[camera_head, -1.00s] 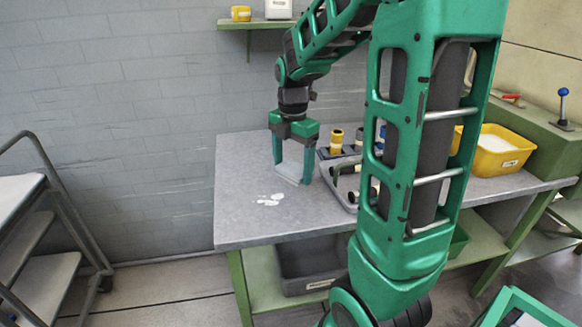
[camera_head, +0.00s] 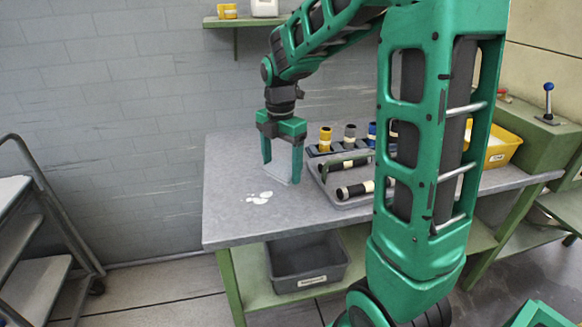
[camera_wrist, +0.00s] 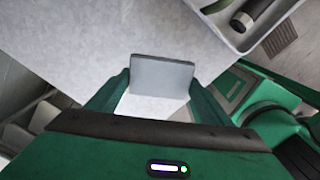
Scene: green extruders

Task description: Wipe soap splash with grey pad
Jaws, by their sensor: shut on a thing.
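White soap splash (camera_head: 259,198) lies as a few small patches on the grey table near its left end. My gripper (camera_head: 281,172) is just behind and to the right of the splash, pointing down. In the wrist view my gripper (camera_wrist: 158,88) is shut on the grey pad (camera_wrist: 161,77), a flat upright slab between the two fingers. In the head view the pad (camera_head: 278,170) shows faintly between the fingers, close to the tabletop; I cannot tell whether it touches. The splash cannot be made out in the wrist view.
A grey tray (camera_head: 322,187) with dark cylinders stands right of my gripper, also in the wrist view (camera_wrist: 219,42). Several upright cylinders (camera_head: 325,140) stand behind it. A yellow bin (camera_head: 504,149) is far right. The table's front left is clear.

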